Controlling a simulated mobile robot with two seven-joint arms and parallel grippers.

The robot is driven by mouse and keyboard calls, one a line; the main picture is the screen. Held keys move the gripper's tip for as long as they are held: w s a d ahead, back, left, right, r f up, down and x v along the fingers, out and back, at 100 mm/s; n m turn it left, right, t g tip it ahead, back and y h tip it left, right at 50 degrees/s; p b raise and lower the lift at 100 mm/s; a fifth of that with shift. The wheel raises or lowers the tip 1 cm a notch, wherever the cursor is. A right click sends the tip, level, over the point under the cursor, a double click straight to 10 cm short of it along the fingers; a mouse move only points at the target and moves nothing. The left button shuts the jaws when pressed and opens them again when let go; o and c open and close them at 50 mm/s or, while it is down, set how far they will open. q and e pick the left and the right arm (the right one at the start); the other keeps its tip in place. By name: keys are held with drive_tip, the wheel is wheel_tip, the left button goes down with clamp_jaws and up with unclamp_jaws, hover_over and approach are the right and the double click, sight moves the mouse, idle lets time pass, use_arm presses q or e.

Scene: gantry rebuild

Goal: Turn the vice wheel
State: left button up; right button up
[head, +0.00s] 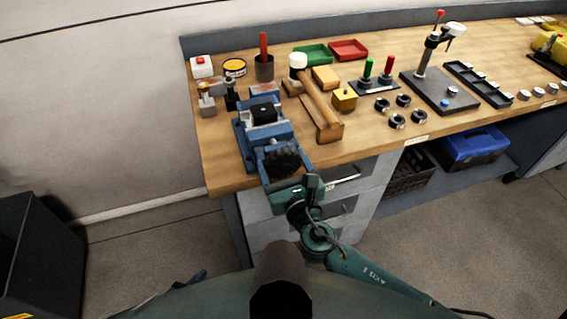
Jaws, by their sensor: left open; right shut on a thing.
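The blue vice (248,141) stands at the left front of the wooden workbench, with a black block (264,112) between its jaws. Its dark round wheel (280,161) faces me at the bench's front edge. My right gripper (298,178), on the green arm from the lower right, is at the near side of the wheel and shut on it. The gripper body hides the wheel's lower part, and the finger contact is hard to see. My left gripper does not clearly show; only a small dark blue part appears at the bottom left.
A mallet (321,106) lies just right of the vice on the workbench (222,165). A brass block (344,99), black rings (397,121) and a dark stand base (440,96) are farther right. Drawers (352,218) sit below. A dark bin (38,255) is at left.

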drive_tip(key=o, duration=1)
drive_tip(key=shift+s+d+f, duration=0.1)
drive_tip(key=shift+s, duration=0.2)
drive_tip(key=b+v, duration=0.2)
drive_tip(key=v, duration=1)
drive_tip(key=shift+s, duration=0.25)
drive_tip(key=shift+d, duration=0.1)
